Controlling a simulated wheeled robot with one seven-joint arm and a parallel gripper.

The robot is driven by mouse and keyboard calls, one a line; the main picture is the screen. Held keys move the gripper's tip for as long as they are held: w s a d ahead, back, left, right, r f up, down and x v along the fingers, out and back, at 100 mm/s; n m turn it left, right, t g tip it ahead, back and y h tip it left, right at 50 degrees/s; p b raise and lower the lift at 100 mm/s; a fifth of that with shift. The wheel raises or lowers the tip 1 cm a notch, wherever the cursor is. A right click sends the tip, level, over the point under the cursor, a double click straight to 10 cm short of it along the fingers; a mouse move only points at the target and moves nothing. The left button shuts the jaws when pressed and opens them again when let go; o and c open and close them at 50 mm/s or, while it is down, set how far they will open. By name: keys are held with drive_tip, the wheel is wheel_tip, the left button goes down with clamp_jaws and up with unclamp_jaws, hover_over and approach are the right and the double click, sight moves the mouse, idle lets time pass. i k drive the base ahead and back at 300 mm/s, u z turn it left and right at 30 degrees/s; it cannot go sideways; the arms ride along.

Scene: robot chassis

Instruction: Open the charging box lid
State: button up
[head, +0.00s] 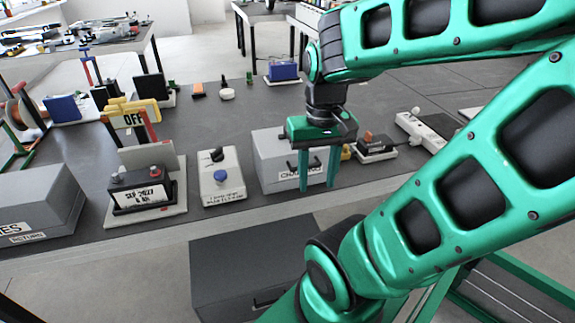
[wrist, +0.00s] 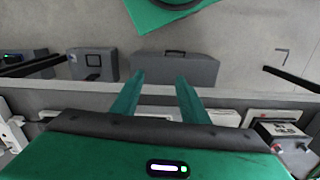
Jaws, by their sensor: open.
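The charging box (head: 268,158) is a grey box near the front edge of the table in the head view. Its lid looks shut. A dark handle and a white label, partly hidden by a finger, are on its front. My green gripper (head: 317,186) points down in front of the box's right part, fingers apart with nothing between them. I cannot tell if a finger touches the box. The wrist view shows the two spread fingers (wrist: 160,76); I cannot make out the charging box there.
Left of the box stand a white control box with a blue button (head: 222,180) and a labelled stand (head: 142,196). A black device (head: 375,148) and a power strip (head: 420,130) lie to the right. A dark cabinet (head: 235,265) stands below the table edge.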

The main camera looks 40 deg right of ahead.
sight(276, 161)
drive_tip(key=z, duration=0.65)
drive_tip(key=k, duration=1)
drive_tip(key=u, duration=0.35)
drive_tip(key=i, duration=0.5)
drive_tip(key=z, duration=0.05)
